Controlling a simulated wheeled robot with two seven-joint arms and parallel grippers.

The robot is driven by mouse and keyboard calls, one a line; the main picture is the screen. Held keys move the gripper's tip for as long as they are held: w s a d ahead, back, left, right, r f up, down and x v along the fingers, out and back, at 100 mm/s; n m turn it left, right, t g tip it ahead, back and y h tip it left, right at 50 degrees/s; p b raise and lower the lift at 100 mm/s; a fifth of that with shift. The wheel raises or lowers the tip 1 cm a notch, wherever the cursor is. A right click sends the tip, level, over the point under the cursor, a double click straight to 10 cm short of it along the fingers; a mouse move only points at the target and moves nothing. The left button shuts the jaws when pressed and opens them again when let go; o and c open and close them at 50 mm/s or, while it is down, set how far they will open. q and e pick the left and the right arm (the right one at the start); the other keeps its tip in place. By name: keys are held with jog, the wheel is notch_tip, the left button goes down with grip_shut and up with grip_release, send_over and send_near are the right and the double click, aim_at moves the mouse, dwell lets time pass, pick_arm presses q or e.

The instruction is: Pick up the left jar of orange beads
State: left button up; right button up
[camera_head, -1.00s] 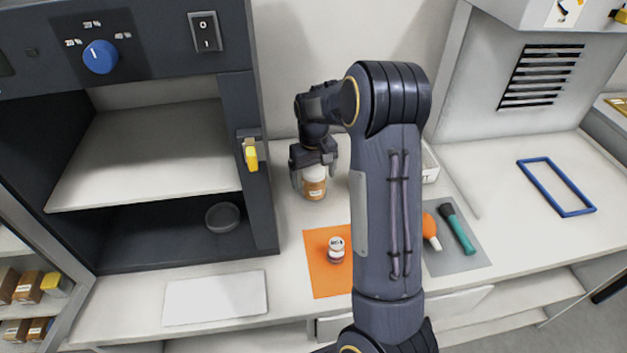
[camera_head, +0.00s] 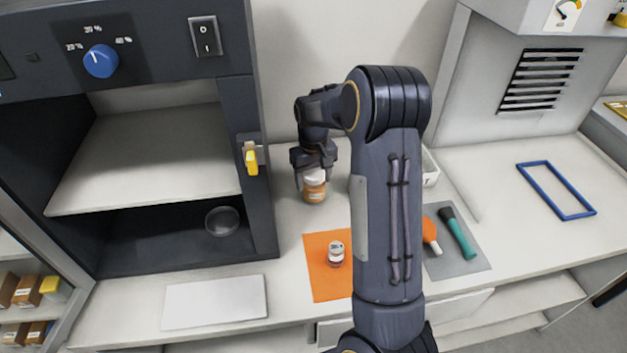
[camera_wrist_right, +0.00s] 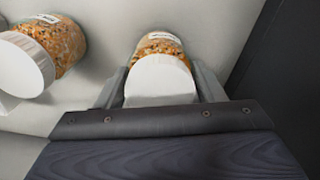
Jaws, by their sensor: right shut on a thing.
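The left jar of orange beads (camera_head: 314,191) has a white lid and stands upright on the counter, just right of the dark cabinet. My right gripper (camera_head: 313,176) reaches down over it, shut on it with one finger on each side near the lid. In the right wrist view the jar's lid (camera_wrist_right: 160,80) sits between the two fingers (camera_wrist_right: 160,88). A second jar of orange beads (camera_wrist_right: 45,45) lies to the left in that view, apart from the gripper; my arm hides it in the head view. My left gripper is not in view.
The dark cabinet wall (camera_head: 250,200) with a yellow latch (camera_head: 251,162) is close on the left. An orange mat (camera_head: 318,284) with a small jar (camera_head: 336,253) lies in front. A grey mat (camera_head: 470,262) with a teal-handled tool (camera_head: 462,240) is at the right.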

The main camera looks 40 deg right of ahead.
aim_at(313, 172)
jog(key=shift+r, duration=0.4)
notch_tip(313, 172, up, 2)
jog(key=shift+a+r, duration=0.1)
jog(key=shift+r, duration=0.1)
jog(key=s+a+r+b, duration=0.2)
jog(key=s+a+r, duration=0.5)
jog(key=s, duration=0.5)
notch_tip(313, 172, up, 2)
jog(key=shift+r, duration=0.25)
jog(key=shift+a, duration=0.1)
